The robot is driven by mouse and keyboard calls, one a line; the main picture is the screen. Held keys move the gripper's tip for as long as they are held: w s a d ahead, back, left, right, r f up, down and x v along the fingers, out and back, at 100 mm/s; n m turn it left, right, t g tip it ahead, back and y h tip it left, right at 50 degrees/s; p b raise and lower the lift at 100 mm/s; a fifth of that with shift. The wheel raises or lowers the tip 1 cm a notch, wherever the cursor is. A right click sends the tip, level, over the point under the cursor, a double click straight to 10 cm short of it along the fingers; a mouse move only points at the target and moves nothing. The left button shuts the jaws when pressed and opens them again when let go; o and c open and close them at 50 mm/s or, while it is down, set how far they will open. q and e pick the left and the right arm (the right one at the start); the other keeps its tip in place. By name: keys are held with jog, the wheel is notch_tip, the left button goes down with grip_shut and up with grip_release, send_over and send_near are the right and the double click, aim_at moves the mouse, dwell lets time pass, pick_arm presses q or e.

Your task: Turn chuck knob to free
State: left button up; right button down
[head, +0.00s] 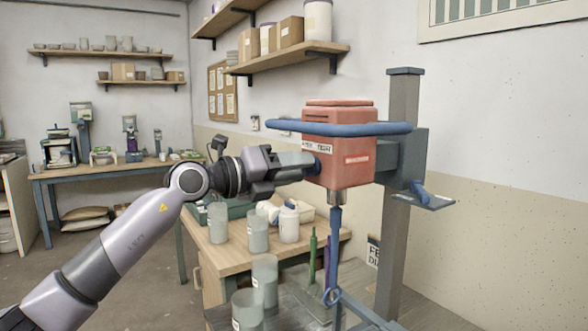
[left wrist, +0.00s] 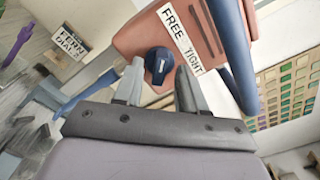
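The chuck knob (left wrist: 158,62) is a dark blue round knob with a short white mark, on the red mixer head (head: 345,155). A white label (left wrist: 180,38) beside it reads FREE at its upper end and TIGHT at its lower end. I cannot tell which word the mark points to. My left gripper (head: 311,162) reaches the mixer head's left side. In the left wrist view its two fingertips (left wrist: 160,66) stand one on each side of the knob, very close. Whether they touch it is unclear. The chuck (head: 337,198) holds a blue shaft below. My right gripper is out of view.
A blue handle bar (head: 345,129) runs across the mixer head, close above my left gripper. A grey post (head: 400,230) stands behind it. Several glaze buckets (head: 264,275) stand on the bench below my arm. A white bottle (head: 289,222) is there too.

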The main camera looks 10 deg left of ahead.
pick_arm(q)
jog(key=b+v, duration=0.2)
jog(key=v, duration=0.5)
dwell(0.3)
